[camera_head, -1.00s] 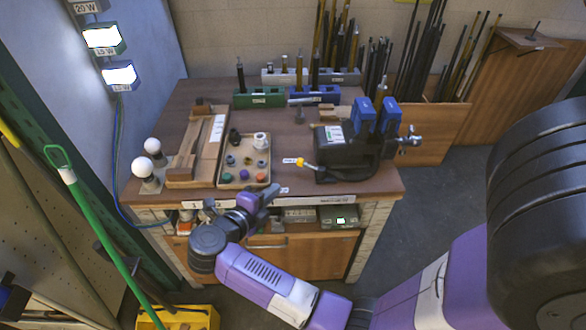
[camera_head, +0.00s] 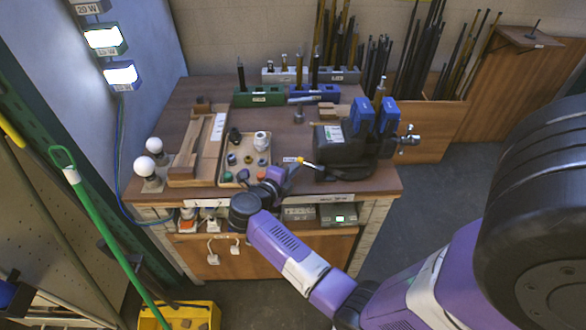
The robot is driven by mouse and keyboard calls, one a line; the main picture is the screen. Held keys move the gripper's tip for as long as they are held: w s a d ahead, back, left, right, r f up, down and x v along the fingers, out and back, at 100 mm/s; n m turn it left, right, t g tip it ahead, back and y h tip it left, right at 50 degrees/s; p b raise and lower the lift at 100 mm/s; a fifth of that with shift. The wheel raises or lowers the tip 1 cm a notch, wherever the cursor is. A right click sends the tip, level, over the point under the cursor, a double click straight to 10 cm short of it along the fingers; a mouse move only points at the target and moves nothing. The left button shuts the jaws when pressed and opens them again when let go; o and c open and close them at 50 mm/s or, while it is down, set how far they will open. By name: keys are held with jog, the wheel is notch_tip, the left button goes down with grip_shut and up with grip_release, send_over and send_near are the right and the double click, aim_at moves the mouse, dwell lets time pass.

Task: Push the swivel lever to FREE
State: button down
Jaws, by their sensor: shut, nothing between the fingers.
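The swivel lever (camera_head: 310,164) is a thin rod with a yellow end, sticking out to the left from the base of the black vise (camera_head: 345,152) with blue jaws (camera_head: 376,115). A small white and yellow label (camera_head: 291,160) lies at the lever's tip; its lettering is too small to read. My gripper (camera_head: 291,171) is shut and empty, over the front edge of the bench, just left of and in front of the lever's tip. I cannot tell whether it touches the lever.
A tray (camera_head: 226,178) of small coloured parts lies left of my gripper, with a wooden jig (camera_head: 183,170) and two white bulbs (camera_head: 154,145) further left. Coloured racks (camera_head: 258,97) holding rods stand at the back. The bench top (camera_head: 285,133) behind the lever is mostly clear.

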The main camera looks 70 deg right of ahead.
jog(key=shift+w+d+f+m+g+b, duration=0.1)
jog(key=shift+w+d+m+g+b, duration=0.1)
jog(key=shift+d+m+g+b, duration=0.45)
jog(key=shift+w+d+g+p, duration=0.1)
jog(key=shift+d+g+p, duration=0.25)
jog(key=shift+w+a, duration=0.1)
